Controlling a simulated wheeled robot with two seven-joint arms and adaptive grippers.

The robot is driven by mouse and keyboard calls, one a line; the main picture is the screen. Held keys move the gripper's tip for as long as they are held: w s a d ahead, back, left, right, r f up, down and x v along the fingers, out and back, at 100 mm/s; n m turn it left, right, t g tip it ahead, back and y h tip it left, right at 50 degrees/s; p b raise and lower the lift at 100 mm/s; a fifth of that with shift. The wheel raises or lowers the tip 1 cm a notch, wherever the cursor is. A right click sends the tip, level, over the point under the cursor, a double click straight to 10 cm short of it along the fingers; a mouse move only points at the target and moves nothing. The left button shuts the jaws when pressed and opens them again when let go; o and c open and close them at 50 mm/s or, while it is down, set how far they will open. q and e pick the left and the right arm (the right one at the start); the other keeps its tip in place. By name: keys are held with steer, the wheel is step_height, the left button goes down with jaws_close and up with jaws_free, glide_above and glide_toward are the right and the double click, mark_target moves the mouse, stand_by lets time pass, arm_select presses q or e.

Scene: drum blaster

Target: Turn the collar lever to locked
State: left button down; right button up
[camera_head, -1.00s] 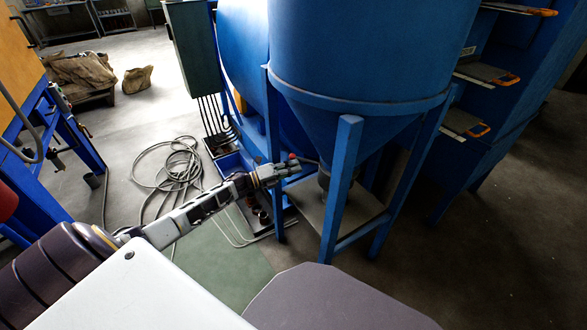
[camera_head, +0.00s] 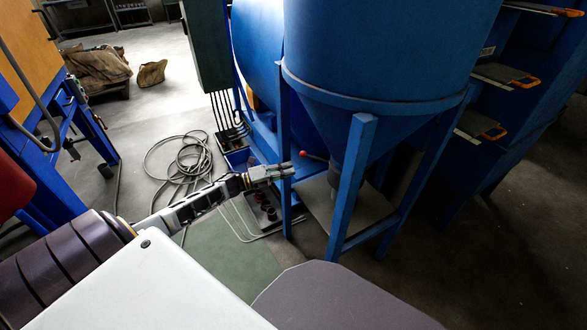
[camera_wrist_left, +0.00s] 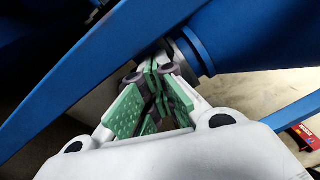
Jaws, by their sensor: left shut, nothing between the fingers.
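The collar lever (camera_head: 312,156) is a thin rod with a red ball end. It sticks out to the left from the outlet under the blue hopper (camera_head: 370,125), behind the hopper's front leg. My left gripper (camera_head: 290,170) is shut and empty. In the head view it appears just left of and below the red ball, with a small gap between them in the picture. In the left wrist view the green-padded fingers (camera_wrist_left: 152,68) come together in front of a blue leg and the outlet. I cannot make out the lever there. My right gripper is not in view.
Blue hopper legs (camera_head: 350,185) stand close to my left gripper. A tray with dark round items (camera_head: 268,212) lies on the floor below it. Coiled hose (camera_head: 185,160) lies to the left. A blue rack with orange-handled plates (camera_head: 485,125) stands at right.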

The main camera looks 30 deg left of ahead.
arm_select(q)
steer(key=shift+v, duration=2.65)
